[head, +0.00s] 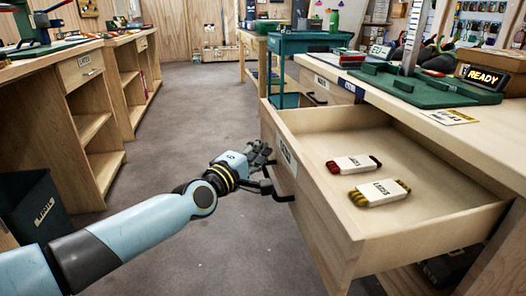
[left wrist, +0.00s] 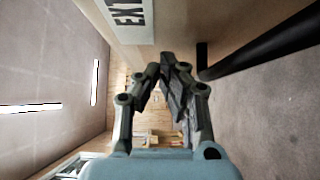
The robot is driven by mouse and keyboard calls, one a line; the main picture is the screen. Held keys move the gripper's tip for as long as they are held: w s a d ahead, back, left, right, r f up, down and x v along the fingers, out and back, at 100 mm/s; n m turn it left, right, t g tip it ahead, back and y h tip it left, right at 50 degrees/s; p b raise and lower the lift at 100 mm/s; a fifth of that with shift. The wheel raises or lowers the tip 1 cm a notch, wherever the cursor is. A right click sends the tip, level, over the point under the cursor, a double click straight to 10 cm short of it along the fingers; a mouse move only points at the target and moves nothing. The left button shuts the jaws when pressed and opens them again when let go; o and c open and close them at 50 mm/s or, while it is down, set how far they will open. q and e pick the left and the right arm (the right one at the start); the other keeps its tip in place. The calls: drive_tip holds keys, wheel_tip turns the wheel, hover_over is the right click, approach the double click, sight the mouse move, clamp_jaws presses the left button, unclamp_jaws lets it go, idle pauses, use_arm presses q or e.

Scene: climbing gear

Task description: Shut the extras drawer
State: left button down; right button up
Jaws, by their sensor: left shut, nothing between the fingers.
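The extras drawer (head: 340,245) is a pale wooden drawer pulled out from the bench on the right. It holds two banded bundles, one dark red (head: 353,164) and one yellow-striped (head: 379,192). Its front carries a white label and a black bar handle (head: 283,190); part of the label, reading "EXT", shows in the left wrist view (left wrist: 130,18), and so does the dark handle (left wrist: 265,50). My left gripper (head: 262,165) is shut and empty at the drawer's front, close beside the handle; I cannot tell whether it touches. My right gripper is out of view.
The bench top (head: 430,105) above the drawer bears a green mat, a black "READY" display (head: 483,78) and a yellow-edged card. A teal cart (head: 300,45) stands behind. A dark bin (head: 38,205) and open shelves stand at left. The grey floor between is clear.

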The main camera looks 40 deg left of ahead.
use_arm(q)
drive_tip(key=shift+w+d, duration=0.25)
drive_tip(key=shift+w, duration=0.1)
drive_tip(key=shift+w+d, duration=0.1)
